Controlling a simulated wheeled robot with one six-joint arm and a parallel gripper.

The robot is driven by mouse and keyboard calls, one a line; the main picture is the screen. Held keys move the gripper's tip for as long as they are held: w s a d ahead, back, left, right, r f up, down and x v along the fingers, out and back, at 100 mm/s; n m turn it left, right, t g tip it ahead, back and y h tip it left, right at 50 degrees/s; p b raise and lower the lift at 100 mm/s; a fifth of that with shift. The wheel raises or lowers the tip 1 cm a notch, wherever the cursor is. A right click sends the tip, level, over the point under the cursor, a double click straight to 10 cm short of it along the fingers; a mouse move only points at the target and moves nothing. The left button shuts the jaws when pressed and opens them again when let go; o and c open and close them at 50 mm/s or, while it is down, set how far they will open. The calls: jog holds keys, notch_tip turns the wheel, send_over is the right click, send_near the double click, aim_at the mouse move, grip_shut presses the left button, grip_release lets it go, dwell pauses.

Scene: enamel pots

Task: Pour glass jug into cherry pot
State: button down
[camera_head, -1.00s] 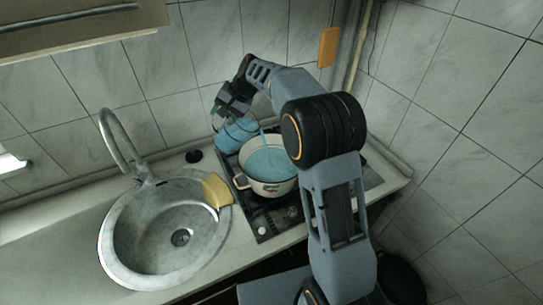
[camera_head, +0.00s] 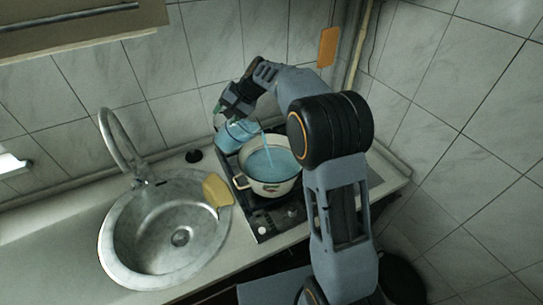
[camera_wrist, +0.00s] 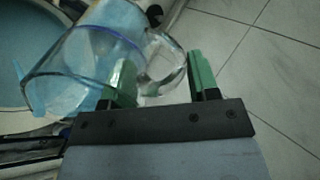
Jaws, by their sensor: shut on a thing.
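The glass jug (camera_head: 235,136) holds blue liquid and is tilted at the left rim of the cherry pot. A thin blue stream runs from it down into the pot. The cherry pot (camera_head: 270,187) is cream enamel with a small motif on its side and blue liquid inside. My gripper (camera_head: 225,108) is shut on the jug. In the wrist view my gripper (camera_wrist: 163,85) has its green fingers at the jug's clear handle, and the jug (camera_wrist: 85,68) lies tilted with blue liquid in it. Part of the pot (camera_wrist: 22,50) shows at the wrist view's upper left.
The pot stands on a dark hob (camera_head: 262,222) with knobs at its front. A round sink (camera_head: 145,245) with a tall faucet (camera_head: 118,145) is to the left. A yellow cloth or sponge (camera_head: 216,190) lies between them. Tiled walls close the back and right.

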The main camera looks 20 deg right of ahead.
aim_at(227, 122)
jog(key=shift+s+d+r+t+y, duration=0.1)
jog(key=shift+d+t+y, duration=0.25)
jog(key=shift+y, duration=0.15)
dwell(0.8)
jog(key=shift+s+d+f+y+b, duration=0.2)
jog(key=shift+d+f+y+b, duration=0.4)
jog(key=shift+b, duration=1.35)
dwell(0.6)
jog(key=shift+s+d+f+t+y+b, duration=0.2)
jog(key=shift+d+t+y+b, duration=0.15)
jog(key=shift+y+b, duration=0.45)
dwell(1.0)
jog(key=shift+a, duration=0.15)
